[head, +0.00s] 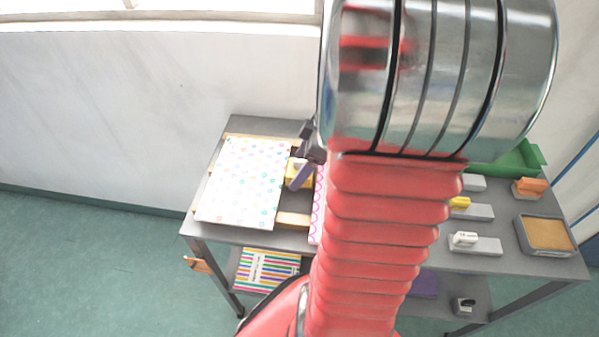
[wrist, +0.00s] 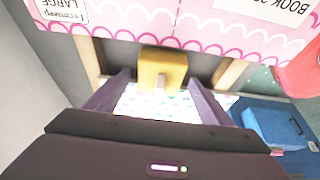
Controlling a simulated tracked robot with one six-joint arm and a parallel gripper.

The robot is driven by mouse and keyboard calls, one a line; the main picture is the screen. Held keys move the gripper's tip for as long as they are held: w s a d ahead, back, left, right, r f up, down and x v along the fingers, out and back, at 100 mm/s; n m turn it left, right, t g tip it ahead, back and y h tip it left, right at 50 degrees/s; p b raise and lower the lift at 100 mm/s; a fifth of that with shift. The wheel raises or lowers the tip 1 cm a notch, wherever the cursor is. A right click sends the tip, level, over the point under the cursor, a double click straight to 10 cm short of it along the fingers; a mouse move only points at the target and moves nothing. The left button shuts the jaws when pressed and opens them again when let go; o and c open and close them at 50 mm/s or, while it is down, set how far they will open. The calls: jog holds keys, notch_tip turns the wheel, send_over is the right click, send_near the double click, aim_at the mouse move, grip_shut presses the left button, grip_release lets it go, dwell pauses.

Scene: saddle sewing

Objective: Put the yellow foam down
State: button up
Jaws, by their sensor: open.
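The purple fingers stand apart, with a gap on both sides of the foam. In the head view the foam (head: 303,173) is partly hidden behind my gripper (head: 299,172). What lies directly under the foam is hard to tell.
A white dotted sheet (head: 247,181) lies on wooden strips on the grey table, left of the foam. A pink scalloped sheet (wrist: 215,28) lies on the other side. Sanding-type blocks (head: 475,247), a green tray (head: 507,160) and a tan pad (head: 546,233) stand at the right.

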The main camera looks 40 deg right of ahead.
aim_at(300, 160)
jog(key=c, duration=1.2)
jog(key=shift+r, duration=0.1)
notch_tip(300, 160, up, 10)
jog(key=shift+f, duration=0.1)
dwell(0.4)
